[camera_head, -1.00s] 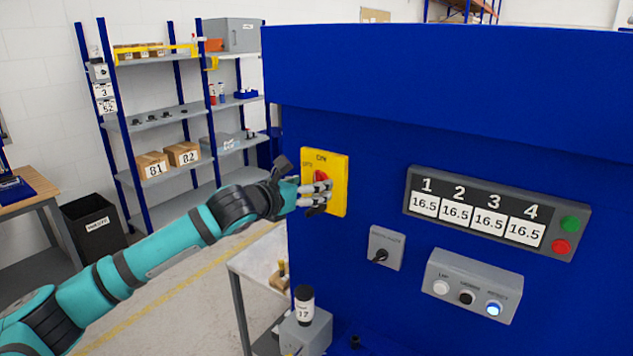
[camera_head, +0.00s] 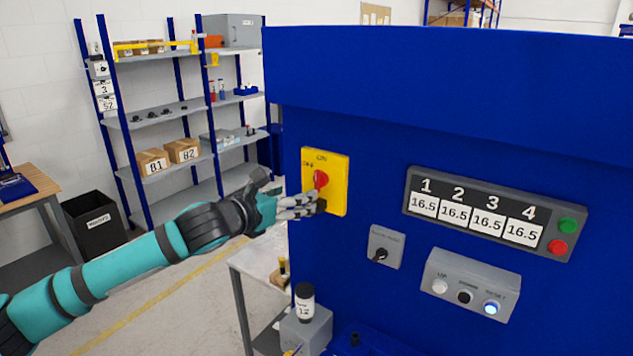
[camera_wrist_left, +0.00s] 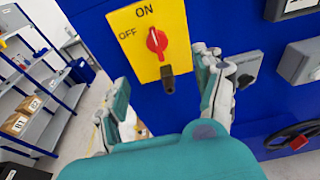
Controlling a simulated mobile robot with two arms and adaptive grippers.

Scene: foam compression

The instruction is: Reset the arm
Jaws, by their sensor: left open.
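The yellow switch plate (camera_head: 338,190), marked ON and OFF, is on the front of the blue machine (camera_head: 400,130). Its red knob (camera_head: 321,180) is in plain sight, and it also shows in the left wrist view (camera_wrist_left: 157,40), where its bar looks roughly upright toward ON. My left gripper (camera_head: 303,207) is open and empty, just below and left of the knob, in front of the plate's lower part. In the left wrist view its fingers (camera_wrist_left: 165,97) are spread apart, with the knob beyond them. My right gripper is out of view.
A display (camera_head: 480,210) reading 16.5 four times and a button box (camera_head: 470,287) with a lit button are right of the plate. A small selector box (camera_head: 385,248) is below it. A side table (camera_head: 255,262) stands below my arm; shelves (camera_head: 165,120) stand behind.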

